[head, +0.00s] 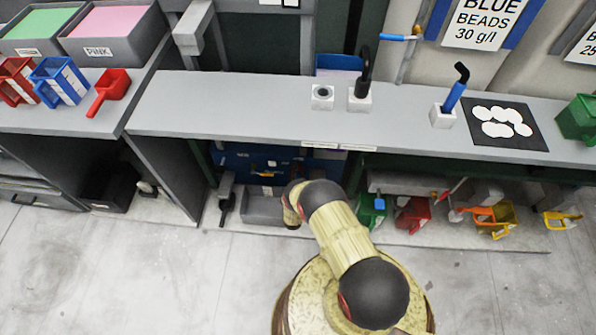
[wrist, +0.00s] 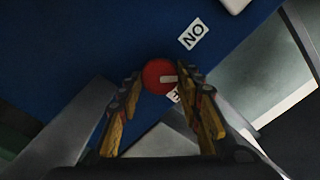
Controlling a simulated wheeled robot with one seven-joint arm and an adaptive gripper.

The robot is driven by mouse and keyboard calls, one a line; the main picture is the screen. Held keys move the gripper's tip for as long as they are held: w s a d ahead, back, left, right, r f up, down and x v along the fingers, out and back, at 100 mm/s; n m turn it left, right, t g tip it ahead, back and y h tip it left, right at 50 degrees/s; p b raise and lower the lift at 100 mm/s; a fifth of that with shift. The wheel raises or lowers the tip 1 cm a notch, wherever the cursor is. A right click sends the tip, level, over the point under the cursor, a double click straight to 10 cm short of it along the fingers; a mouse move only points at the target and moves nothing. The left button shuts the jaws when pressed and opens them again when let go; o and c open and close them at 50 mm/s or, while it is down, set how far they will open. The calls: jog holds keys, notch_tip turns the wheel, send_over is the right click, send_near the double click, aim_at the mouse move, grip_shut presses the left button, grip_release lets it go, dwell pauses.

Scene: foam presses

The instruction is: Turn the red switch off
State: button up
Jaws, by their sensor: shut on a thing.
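The red switch (wrist: 158,76) is a round knob with a white pointer mark, on a blue panel (wrist: 90,70) in the wrist view. The mark points right, between a white "ON" label (wrist: 193,33) above right and a lower label (wrist: 174,97), mostly hidden, showing an "F". My gripper (wrist: 159,84) has its two fingers on either side of the knob, shut on it. In the head view my arm reaches down in front of the blue panel (head: 236,160) under the counter; the switch and gripper cannot be made out there.
A grey counter (head: 230,108) overhangs the panel. A grey bin (head: 263,207) stands low beside my arm, with green (head: 371,212) and red scoops (head: 413,214) on the lower shelf to the right. The floor in front is clear.

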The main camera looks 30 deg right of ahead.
jog(key=m, duration=0.4)
jog(key=shift+f+m, duration=0.1)
jog(key=shift+m, duration=0.2)
jog(key=shift+f+m, duration=0.1)
jog(key=shift+m, duration=1.8)
jog(key=o, duration=1.1)
jog(key=shift+o, duration=0.2)
jog(key=v, duration=1.2)
